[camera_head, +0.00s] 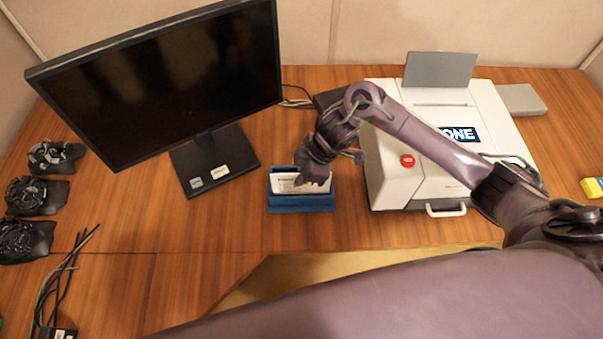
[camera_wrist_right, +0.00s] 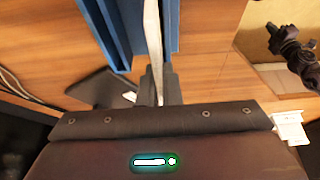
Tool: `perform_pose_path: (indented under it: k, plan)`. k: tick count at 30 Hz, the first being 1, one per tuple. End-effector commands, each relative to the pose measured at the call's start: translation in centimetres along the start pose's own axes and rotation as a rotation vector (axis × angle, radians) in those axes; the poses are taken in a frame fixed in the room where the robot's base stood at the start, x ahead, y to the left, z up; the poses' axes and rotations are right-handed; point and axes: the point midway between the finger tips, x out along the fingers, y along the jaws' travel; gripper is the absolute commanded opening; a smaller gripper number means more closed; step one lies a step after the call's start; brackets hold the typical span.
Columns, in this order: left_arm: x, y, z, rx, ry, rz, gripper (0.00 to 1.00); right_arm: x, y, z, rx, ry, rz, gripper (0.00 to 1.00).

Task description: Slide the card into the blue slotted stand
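The blue slotted stand (camera_head: 300,205) sits on the desk, right of the monitor's foot. The white card (camera_head: 285,184) is upright and long side across, at the stand's top. In the right wrist view the card (camera_wrist_right: 154,40) shows edge-on between two blue walls of the stand (camera_wrist_right: 110,30). How deep it sits in the slot is hidden. My right gripper (camera_head: 318,182) is over the stand, shut on the card's right part; a dark finger (camera_wrist_right: 168,88) lies against the card. A dark mechanism at the right wrist view's right edge seems to be my left gripper (camera_wrist_right: 296,55); its fingers are unclear.
A monitor (camera_head: 170,75) on a black foot (camera_head: 213,165) stands left of the stand. A white printer-like machine (camera_head: 400,165) stands close on the right. Black devices (camera_head: 33,195) and cables (camera_head: 62,285) lie at the far left. Desk in front of the stand is clear.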

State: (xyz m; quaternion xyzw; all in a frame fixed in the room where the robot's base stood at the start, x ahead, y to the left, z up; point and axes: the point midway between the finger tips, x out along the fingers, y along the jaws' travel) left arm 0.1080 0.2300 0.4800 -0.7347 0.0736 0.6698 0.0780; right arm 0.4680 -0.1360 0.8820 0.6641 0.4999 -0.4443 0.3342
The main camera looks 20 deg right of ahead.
Motion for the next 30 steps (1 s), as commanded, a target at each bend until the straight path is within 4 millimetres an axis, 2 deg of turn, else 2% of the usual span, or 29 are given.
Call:
perform_pose_path:
  k: [30]
  plan:
    - [0.9, 0.1, 0.1, 0.001, 0.000, 0.001, 0.00, 1.4, 0.0, 0.6, -0.001, 0.000, 0.000, 0.00]
